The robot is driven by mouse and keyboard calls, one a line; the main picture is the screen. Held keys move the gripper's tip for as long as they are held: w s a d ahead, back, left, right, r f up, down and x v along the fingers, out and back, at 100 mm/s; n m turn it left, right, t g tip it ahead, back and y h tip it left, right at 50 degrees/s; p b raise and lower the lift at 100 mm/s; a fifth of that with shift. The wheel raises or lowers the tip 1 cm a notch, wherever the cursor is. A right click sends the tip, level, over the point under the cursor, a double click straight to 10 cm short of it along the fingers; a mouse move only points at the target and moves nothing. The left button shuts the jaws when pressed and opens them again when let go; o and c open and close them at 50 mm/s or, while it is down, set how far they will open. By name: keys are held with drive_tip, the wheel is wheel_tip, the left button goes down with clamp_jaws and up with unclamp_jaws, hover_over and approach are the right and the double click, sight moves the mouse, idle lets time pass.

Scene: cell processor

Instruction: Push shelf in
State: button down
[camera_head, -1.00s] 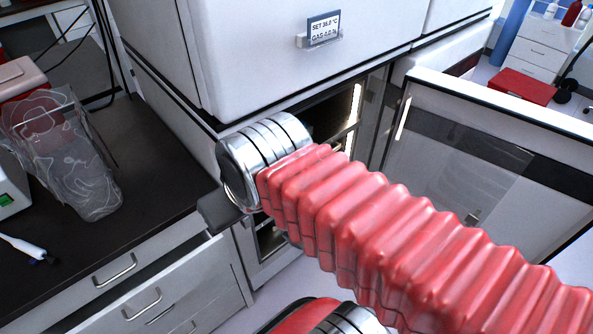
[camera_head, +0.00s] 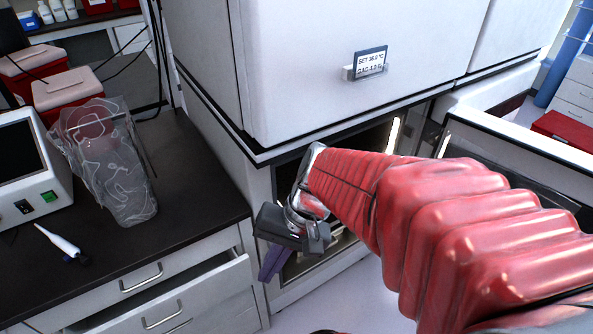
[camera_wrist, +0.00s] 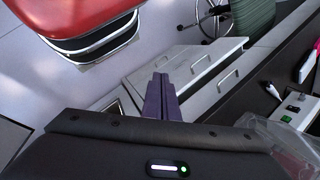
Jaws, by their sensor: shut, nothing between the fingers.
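The open lower chamber (camera_head: 268,185) of the white cabinet is in the middle of the head view. My red arm covers most of its opening. A lit strip and some metal edges show inside, but I cannot clearly make out the shelf or how far it sticks out. My gripper (camera_head: 270,265) has dark purple fingers pointing down, in front of the chamber's lower left side. The fingers are closed together and empty. In the wrist view the gripper (camera_wrist: 160,92) points over the floor beside the bench drawers. No shelf shows there.
The cabinet door (camera_head: 500,165) stands open at the right. A bench drawer (camera_head: 185,290) is pulled partly out, left of my gripper. A clear bag-like bin (camera_head: 118,170) and a pipette (camera_head: 60,242) are on the dark bench. The floor below the chamber is clear.

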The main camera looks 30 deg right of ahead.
drive_tip(key=w+d+f+m+t+y, duration=0.35)
drive_tip(key=d+m+t, duration=0.2)
drive_tip(key=m, duration=0.25)
drive_tip(key=w+d+f+m+t+y, duration=0.2)
drive_tip(key=w+d+m+t+y, duration=0.15)
drive_tip(key=d+m+t, duration=0.35)
drive_tip(key=s+d+f+m+t+h, duration=0.1)
drive_tip(key=d+f+m+t+h, duration=0.1)
drive_tip(key=d+f+m+h, duration=0.2)
drive_tip(key=s+d+f+m+t+h, duration=0.2)
drive_tip(key=d+f+m+h, duration=0.2)
drive_tip(key=d+m+h, duration=0.3)
drive_tip(key=d+m, duration=0.2)
drive_tip(key=d, duration=0.3)
drive_tip(key=shift+d+m+h, duration=0.3)
drive_tip(key=shift+d+m, duration=0.1)
drive_tip(key=shift+t, duration=0.25)
drive_tip(key=w, duration=1.4)
drive_tip(key=shift+a, duration=0.2)
